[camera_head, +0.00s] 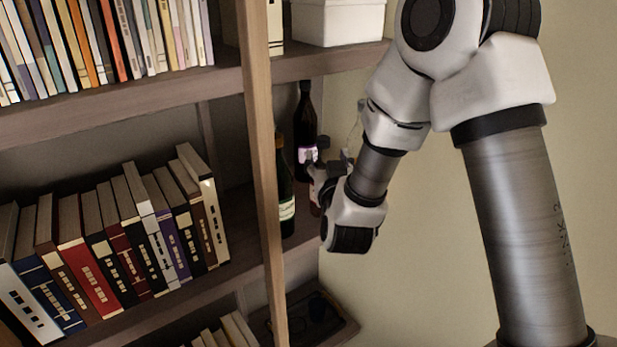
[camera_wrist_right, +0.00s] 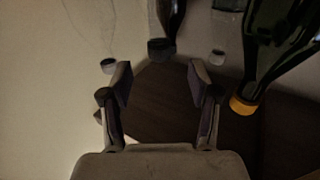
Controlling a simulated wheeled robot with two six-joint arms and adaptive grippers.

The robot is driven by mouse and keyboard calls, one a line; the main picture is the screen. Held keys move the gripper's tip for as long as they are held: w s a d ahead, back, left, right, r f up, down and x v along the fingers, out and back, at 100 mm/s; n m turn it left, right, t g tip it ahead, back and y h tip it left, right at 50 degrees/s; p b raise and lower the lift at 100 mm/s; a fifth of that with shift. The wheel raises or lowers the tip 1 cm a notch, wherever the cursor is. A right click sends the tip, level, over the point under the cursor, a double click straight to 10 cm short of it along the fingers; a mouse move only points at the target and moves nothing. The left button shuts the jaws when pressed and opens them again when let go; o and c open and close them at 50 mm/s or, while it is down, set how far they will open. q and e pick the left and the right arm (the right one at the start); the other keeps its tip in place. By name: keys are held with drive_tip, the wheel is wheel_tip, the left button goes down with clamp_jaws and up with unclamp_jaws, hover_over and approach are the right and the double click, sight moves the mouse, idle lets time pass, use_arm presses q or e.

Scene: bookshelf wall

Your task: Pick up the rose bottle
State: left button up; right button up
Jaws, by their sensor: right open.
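My right gripper (camera_head: 318,177) reaches in among the bottles on the right-hand shelf. In the right wrist view its two fingers (camera_wrist_right: 160,80) are spread, with nothing between the tips. A small pinkish patch (camera_head: 315,207) shows beside the gripper in the head view and may be the rose bottle, mostly hidden behind the gripper. My left gripper is not in view.
A dark bottle with a purple label (camera_head: 306,115) and a green bottle (camera_head: 286,190) stand close to the gripper. A clear bottle (camera_head: 355,130) is partly behind my arm. A wooden upright (camera_head: 262,150) separates them from the books (camera_head: 130,230).

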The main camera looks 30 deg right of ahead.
sight(324, 148)
drive_tip(key=p+x, duration=0.4)
drive_tip(key=x, duration=0.3)
drive_tip(key=shift+w+f, duration=0.2)
drive_tip(key=shift+d+f, duration=0.1)
drive_tip(key=shift+f, duration=0.05)
drive_tip(key=shift+s, duration=0.1)
drive_tip(key=shift+c, duration=0.4)
clamp_jaws()
